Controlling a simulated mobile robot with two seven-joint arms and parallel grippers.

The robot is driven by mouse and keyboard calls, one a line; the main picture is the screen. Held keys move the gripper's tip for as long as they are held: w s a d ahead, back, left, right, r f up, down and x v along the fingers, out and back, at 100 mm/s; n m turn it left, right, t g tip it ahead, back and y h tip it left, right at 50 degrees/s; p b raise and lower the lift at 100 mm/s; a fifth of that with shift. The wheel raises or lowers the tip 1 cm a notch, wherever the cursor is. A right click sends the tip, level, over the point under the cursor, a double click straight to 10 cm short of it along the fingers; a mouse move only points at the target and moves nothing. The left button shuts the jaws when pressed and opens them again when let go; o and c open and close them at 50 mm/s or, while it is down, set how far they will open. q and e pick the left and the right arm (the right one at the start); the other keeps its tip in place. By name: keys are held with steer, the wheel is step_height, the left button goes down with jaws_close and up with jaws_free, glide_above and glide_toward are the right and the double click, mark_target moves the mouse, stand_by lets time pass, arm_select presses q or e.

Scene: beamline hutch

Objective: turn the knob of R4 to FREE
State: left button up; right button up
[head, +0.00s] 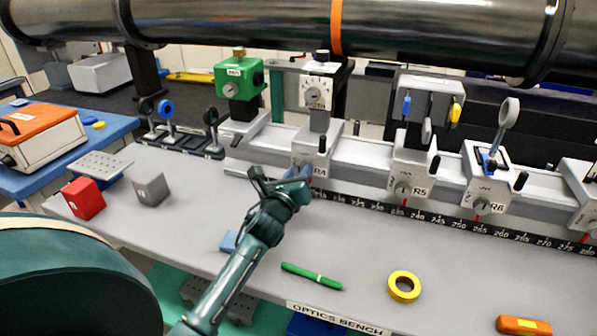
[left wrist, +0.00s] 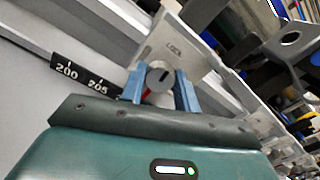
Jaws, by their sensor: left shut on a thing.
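The R4 carrier (head: 318,140) stands on the rail of the optics bench, with its R4 label to the right of my left gripper (head: 303,172). The gripper hides the R4 knob in the head view. In the left wrist view the round grey knob (left wrist: 158,77) sits between the two blue fingers of my left gripper (left wrist: 160,88), which is shut on it. A dark line crosses the knob's face, tilted up to the right. A small plate that seems to read LOCK (left wrist: 174,49) lies just above it. I cannot make out a FREE mark. My right gripper is out of view.
R5 (head: 408,180) and R6 (head: 487,180) stand along the rail to the right. A large steel pipe (head: 240,28) runs overhead.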

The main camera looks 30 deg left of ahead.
arm_select(q)
steer(key=n+p, duration=0.1)
steer(key=n, duration=0.3)
steer(key=n+p, duration=0.2)
steer(key=n, duration=0.3)
steer(key=shift+n, duration=0.4)
steer(key=n, duration=0.2)
steer(key=shift+n+p, duration=0.3)
steer(key=n, duration=0.3)
steer(key=shift+p, duration=0.35)
steer(key=shift+n, duration=0.5)
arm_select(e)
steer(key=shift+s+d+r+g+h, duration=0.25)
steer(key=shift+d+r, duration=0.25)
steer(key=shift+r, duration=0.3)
arm_select(q)
steer(key=shift+f+n, duration=0.1)
steer(key=shift+n, duration=0.2)
steer(key=o, duration=1)
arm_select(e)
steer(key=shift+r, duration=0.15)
